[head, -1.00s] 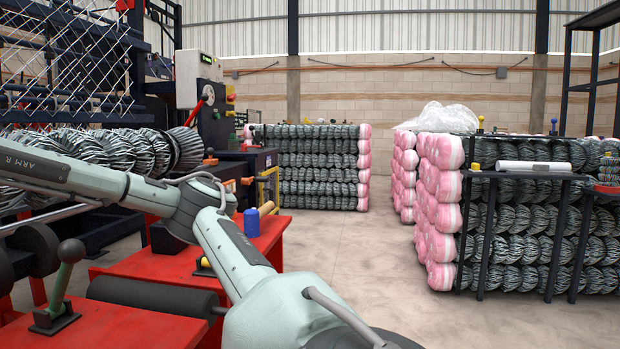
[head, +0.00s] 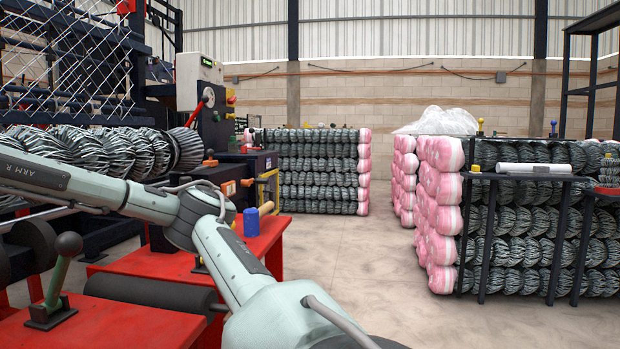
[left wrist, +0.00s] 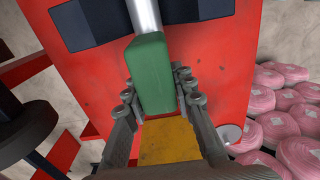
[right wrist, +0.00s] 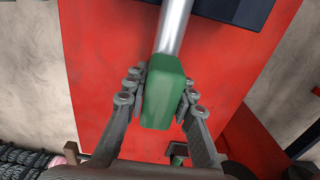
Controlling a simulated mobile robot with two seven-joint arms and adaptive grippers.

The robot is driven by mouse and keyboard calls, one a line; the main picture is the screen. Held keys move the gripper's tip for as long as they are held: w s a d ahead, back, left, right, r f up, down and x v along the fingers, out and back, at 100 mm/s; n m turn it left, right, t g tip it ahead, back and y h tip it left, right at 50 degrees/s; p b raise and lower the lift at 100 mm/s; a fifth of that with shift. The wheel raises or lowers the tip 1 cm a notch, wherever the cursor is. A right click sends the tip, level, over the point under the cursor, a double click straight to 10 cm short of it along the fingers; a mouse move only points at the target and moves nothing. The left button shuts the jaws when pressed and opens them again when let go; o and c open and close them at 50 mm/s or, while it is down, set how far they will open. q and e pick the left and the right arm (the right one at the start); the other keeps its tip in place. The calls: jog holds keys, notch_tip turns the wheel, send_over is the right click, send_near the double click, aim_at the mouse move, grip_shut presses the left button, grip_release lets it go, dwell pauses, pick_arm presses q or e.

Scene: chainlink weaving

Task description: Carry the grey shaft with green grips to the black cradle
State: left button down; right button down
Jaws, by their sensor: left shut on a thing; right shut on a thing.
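The shaft shows as a bare grey metal rod (left wrist: 144,15) with a green grip (left wrist: 152,75) in the left wrist view. My left gripper (left wrist: 153,88) has its fingers on both sides of that grip and is shut on it. In the right wrist view, the rod (right wrist: 174,28) ends in another green grip (right wrist: 162,92), and my right gripper (right wrist: 160,92) is shut on it. Dark blocks beyond the grips, one at the left wrist view's top left (left wrist: 88,26) and one in the right wrist view (right wrist: 232,8), may be the black cradle; I cannot tell. The head view shows neither gripper.
A red surface (right wrist: 105,45) lies below the grips. Stacked coils (head: 437,215) stand at right. The middle floor (head: 340,250) is clear.

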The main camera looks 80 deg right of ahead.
dwell(0.3)
pick_arm(q)
jog(key=c, duration=1.2)
grip_release()
jog(key=shift+f, duration=0.15)
pick_arm(e)
jog(key=c, duration=1.6)
grip_release()
jog(key=shift+f, duration=0.1)
jog(key=o, duration=0.4)
pick_arm(q)
jog(key=shift+c, duration=0.7)
jog(key=shift+r, duration=0.3)
pick_arm(e)
jog(key=shift+r, duration=0.3)
pick_arm(q)
jog(key=shift+r+p, duration=4.85)
jog(key=shift+p, duration=0.2)
pick_arm(e)
jog(key=shift+r, duration=4.9)
